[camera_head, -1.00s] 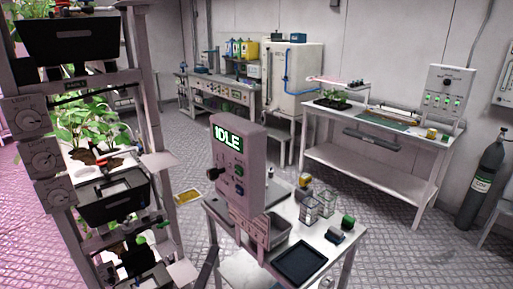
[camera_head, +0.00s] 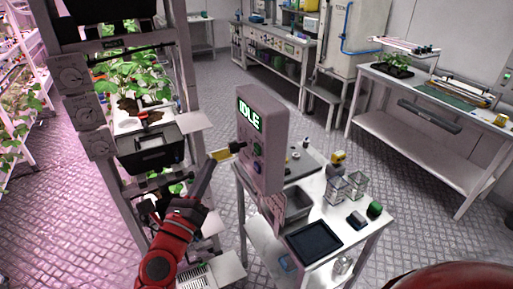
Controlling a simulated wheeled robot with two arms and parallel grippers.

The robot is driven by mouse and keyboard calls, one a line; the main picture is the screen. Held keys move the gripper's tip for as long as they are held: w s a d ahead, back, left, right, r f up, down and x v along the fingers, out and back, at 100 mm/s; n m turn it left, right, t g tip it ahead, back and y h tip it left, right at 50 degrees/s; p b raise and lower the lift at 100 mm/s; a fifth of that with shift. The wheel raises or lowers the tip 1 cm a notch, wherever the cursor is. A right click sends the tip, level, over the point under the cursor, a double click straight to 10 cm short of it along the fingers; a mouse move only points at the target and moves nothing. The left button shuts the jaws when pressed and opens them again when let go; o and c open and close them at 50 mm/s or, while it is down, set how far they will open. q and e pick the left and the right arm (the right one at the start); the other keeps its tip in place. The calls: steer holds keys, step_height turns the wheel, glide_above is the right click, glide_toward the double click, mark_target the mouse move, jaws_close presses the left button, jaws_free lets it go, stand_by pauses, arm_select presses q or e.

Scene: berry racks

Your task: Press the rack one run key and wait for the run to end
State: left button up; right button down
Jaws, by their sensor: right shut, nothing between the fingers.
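A grey control box (camera_head: 270,180) stands on the white cart at the centre, its lit display (camera_head: 249,115) reading IDLE. Several small keys sit below the display, including a greenish one (camera_head: 257,149) and a blue one (camera_head: 258,168); their labels are too small to read. My left gripper is not in view.
A plant rack (camera_head: 180,60) with dials and black bins stands close on the left. The cart (camera_head: 340,250) bears a dark tray (camera_head: 313,242), glass jars (camera_head: 345,188) and small blocks. Benches stand at the back and right. Open floor lies between.

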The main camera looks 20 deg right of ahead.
steer(key=p, duration=0.2)
glide_toward(255, 141)
steer(key=w+r, duration=0.1)
steer(key=w, duration=0.2)
steer(key=shift+w+d+r, duration=0.1)
steer(key=shift+d, duration=0.35)
steer(key=shift+w+d+r, duration=0.1)
steer(key=shift+d, duration=0.3)
steer(key=shift+d+b, duration=0.1)
steer(key=shift+b, duration=0.2)
stand_by(0.8)
steer(key=shift+d, duration=0.3)
steer(key=shift+d+b, duration=0.35)
steer(key=shift+d, duration=0.15)
stand_by(0.7)
steer(key=shift+a, duration=0.1)
steer(key=shift+a+b, duration=0.45)
steer(key=shift+a, duration=0.35)
